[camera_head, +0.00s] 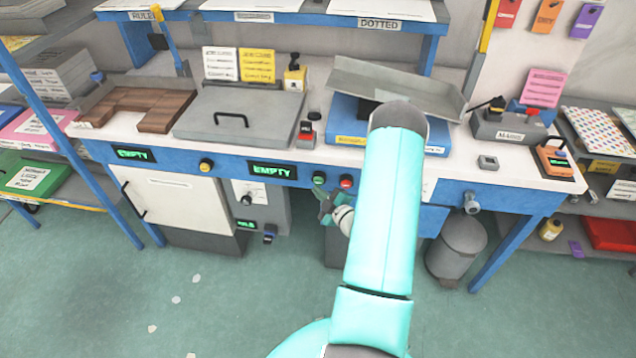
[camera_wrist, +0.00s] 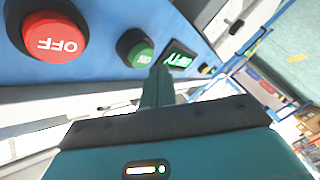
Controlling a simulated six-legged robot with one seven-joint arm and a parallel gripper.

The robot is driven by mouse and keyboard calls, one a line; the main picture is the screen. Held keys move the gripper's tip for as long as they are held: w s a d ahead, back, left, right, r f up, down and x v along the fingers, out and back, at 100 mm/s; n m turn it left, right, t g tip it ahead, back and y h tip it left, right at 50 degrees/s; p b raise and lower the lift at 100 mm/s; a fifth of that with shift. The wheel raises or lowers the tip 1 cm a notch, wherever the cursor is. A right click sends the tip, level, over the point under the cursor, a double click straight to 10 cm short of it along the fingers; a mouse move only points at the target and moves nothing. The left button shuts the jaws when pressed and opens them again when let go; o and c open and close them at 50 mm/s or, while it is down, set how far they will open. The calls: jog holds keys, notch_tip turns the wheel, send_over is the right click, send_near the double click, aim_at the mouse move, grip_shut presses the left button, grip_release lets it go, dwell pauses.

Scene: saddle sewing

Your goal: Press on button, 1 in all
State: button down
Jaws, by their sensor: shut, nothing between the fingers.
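The green ON button (camera_wrist: 136,48) sits on the blue front panel of the bench; it also shows in the head view (camera_head: 319,178). The larger red OFF button (camera_wrist: 55,36) is on the same panel, to its left in the wrist view, and to its right in the head view (camera_head: 346,181). My gripper (camera_wrist: 160,72) is shut and empty. Its tip is close to the green button, below and right of it in the wrist view. I cannot tell whether it touches. In the head view my gripper is just in front of the panel, below the green button.
A green display reading EMPTY (camera_head: 272,171) is left of the buttons, and another (camera_head: 133,153) is further left. A yellow button (camera_head: 206,165) sits between them. A grey lidded box (camera_head: 240,115) stands on the bench. A grey bin (camera_head: 457,248) stands below on the right.

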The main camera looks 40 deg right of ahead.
jog(key=shift+w+d, duration=0.1)
dwell(0.5)
jog(key=shift+w+d, duration=0.15)
jog(key=shift+d, duration=0.1)
